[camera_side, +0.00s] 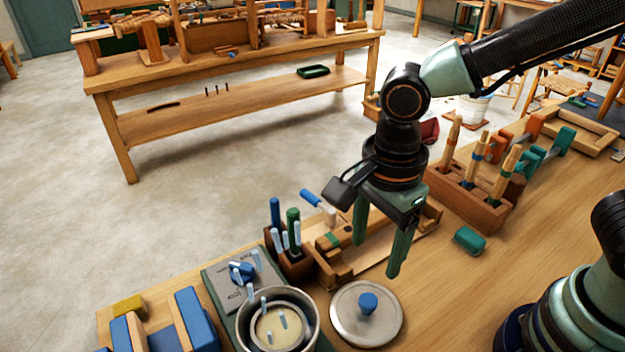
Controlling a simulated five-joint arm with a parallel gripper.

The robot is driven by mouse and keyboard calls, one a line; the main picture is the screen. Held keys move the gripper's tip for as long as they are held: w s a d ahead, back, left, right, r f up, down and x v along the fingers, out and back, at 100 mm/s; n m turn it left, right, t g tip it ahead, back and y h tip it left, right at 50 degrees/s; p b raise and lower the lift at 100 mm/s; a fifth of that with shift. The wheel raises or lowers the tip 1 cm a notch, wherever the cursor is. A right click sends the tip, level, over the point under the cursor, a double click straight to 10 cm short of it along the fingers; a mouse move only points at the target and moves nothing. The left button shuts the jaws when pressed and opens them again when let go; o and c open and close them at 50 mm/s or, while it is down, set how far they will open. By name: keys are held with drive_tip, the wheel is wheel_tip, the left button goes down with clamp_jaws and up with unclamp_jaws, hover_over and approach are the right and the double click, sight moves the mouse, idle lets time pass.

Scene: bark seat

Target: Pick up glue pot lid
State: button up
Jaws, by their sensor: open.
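The glue pot lid (347,318) is a round metal disc with a blue knob (368,303) on top. It lies on the bench at the lower middle, right of the glue pot. The glue pot (303,303) stands uncovered at the bottom edge, with pale contents inside. My gripper (376,258) hangs above and behind the lid, fingers pointing down. Its two green fingers are apart with nothing between them. It is not touching the lid.
A wooden tool holder (294,264) and a wooden tray (429,219) stand behind the lid. A green block (469,240) lies to the right. A rack of wooden-handled tools (470,208) stands farther right. Bare bench top (452,283) lies right of the lid.

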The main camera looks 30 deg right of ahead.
hover_over(368, 300)
drive_tip(key=f, duration=0.7)
drive_tip(key=shift+a, duration=0.25)
drive_tip(key=f, duration=0.4)
drive_tip(key=shift+d+f, duration=0.2)
drive_tip(key=shift+d, duration=0.15)
drive_tip(key=shift+f, duration=0.45)
clamp_jaws()
